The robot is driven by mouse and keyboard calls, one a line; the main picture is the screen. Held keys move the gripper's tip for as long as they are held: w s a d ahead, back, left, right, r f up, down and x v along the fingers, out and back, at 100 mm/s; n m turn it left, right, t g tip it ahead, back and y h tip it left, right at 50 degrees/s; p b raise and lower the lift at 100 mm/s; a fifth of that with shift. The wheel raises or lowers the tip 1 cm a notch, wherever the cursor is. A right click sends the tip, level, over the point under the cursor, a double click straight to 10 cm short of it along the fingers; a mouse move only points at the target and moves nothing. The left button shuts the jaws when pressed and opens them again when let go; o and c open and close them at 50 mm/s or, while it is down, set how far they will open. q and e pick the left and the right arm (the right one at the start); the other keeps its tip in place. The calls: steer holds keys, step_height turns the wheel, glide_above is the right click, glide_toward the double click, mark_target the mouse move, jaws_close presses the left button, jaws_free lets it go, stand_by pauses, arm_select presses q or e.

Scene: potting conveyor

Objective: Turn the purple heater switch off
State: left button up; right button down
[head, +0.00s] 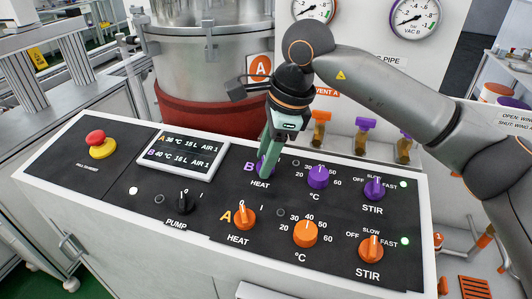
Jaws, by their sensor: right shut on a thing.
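The purple heater switch (258,171) sits beside the purple letter B above the word HEAT on the black control panel (120,180). My right gripper (265,165) reaches down from above and is shut on this switch. Its green fingers cover most of the switch, so which way the switch points is hidden. My left gripper is not in the head view.
Close by are the purple temperature knob (318,177), purple stir knob (374,188), orange heat switch (244,217), orange temperature knob (305,233) and orange stir knob (371,248). A small display (183,155) and a red emergency button (97,139) are to the left. A steel vessel (205,70) stands behind.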

mark_target(283, 177)
steer(key=shift+n, duration=0.6)
steer(key=shift+c, duration=2.1)
jaws_free()
steer(key=shift+r, duration=0.1)
steer(key=v, duration=1.2)
steer(key=shift+w+r+b, duration=0.15)
steer(key=shift+r+b, duration=0.05)
steer(key=shift+b, duration=0.1)
